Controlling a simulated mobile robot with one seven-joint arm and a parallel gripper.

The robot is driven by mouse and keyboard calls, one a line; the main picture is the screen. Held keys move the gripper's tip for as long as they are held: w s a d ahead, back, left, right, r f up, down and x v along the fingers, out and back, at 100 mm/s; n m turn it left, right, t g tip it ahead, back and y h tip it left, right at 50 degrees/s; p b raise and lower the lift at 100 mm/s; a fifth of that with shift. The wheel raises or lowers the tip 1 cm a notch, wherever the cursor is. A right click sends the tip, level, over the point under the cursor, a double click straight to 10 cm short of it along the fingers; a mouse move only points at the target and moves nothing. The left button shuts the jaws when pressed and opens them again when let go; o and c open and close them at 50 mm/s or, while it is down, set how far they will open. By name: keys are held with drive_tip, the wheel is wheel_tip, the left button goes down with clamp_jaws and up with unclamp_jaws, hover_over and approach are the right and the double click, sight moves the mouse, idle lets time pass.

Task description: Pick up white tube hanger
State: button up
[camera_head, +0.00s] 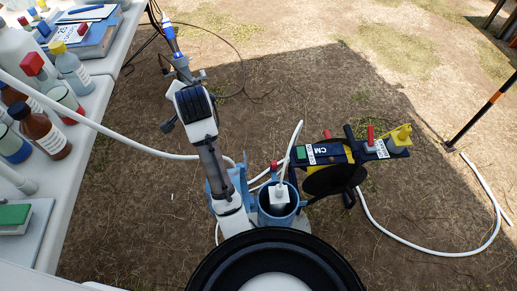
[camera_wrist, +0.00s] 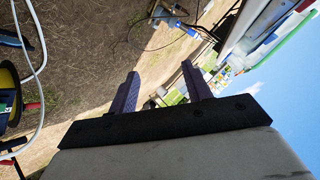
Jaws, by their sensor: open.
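I cannot make the piece out clearly in the wrist view. My gripper (camera_wrist: 160,87) is open, with two dark purple fingers spread apart and nothing between them. In the head view my arm reaches up and away, so its end is well beyond the blue pipe and apart from the white piece.
A black and yellow reel (camera_head: 334,178) with a label stands just right of the pipe. A white table (camera_head: 88,118) with bottles and books runs along the left. A white hose (camera_head: 440,251) lies on the ground at right. Open dirt lies beyond the reel.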

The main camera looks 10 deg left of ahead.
drive_tip(key=d+f+m+g+h+p, duration=0.2)
drive_tip(key=d+f+m, duration=0.1)
drive_tip(key=d, duration=0.3)
drive_tip(key=d+f+m+g+h+p, duration=0.1)
drive_tip(key=d+f+m+p, duration=0.15)
drive_tip(key=d, duration=0.45)
drive_tip(key=m+g+h+p, duration=0.2)
drive_tip(key=m+g+p, duration=0.4)
drive_tip(key=p, duration=0.1)
hover_over(280, 187)
wheel_tip(280, 187, down, 8)
drive_tip(key=r, duration=0.1)
drive_tip(key=shift+m, duration=0.25)
drive_tip(key=f, duration=0.8)
drive_tip(key=shift+w+d+f, duration=0.15)
drive_tip(key=shift+d+f, duration=0.15)
drive_tip(key=shift+a+f, duration=0.15)
drive_tip(key=shift+f, duration=1.35)
drive_tip(key=shift+a+f, duration=0.15)
drive_tip(key=shift+f, duration=1.35)
clamp_jaws()
drive_tip(key=shift+r, duration=0.15)
